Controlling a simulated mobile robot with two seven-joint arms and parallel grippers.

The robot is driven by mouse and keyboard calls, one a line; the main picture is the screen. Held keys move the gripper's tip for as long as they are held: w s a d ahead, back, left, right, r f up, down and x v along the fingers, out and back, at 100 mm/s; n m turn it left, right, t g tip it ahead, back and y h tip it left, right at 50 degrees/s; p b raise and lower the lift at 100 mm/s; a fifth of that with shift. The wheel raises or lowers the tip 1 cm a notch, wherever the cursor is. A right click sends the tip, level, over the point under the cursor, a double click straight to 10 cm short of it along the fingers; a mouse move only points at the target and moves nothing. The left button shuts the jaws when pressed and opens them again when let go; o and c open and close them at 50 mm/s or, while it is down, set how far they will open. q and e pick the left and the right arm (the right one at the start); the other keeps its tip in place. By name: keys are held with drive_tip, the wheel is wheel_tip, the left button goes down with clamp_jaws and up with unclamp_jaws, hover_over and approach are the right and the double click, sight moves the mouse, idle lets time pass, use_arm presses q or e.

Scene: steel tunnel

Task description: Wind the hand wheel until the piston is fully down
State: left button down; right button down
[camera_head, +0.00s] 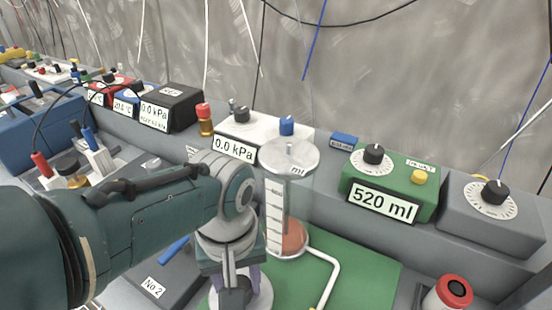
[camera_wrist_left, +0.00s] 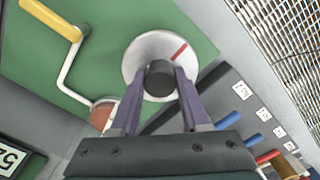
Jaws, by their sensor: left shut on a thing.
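The hand wheel is a white disc with a red mark (camera_wrist_left: 181,50) and a dark round hub (camera_wrist_left: 159,76). My left gripper (camera_wrist_left: 161,84) is shut on the hub, with one purple finger at each side. In the head view, my left gripper (camera_head: 237,285) points down at the white wheel (camera_head: 262,300), and my wrist hides much of it. Behind it stands a clear upright cylinder (camera_head: 302,200) with a scale and a pale top plate. A reddish-brown piston (camera_head: 293,238) shows low in the cylinder. My right gripper is not in view.
A green box (camera_head: 423,203) with a knob reads 520 ml. A white box (camera_head: 262,128) reads 0.0 kPa. A bent white pipe (camera_head: 334,275) runs from the cylinder's foot over the green base (camera_head: 376,272); a yellow handle (camera_wrist_left: 50,18) is at its end. A red-topped container (camera_head: 452,291) stands front right.

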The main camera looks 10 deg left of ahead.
use_arm(q)
drive_tip(key=shift+r, duration=0.1)
drive_tip(key=shift+c, duration=1.9)
unclamp_jaws()
wheel_tip(320, 180, up, 10)
drive_tip(key=p, duration=0.7)
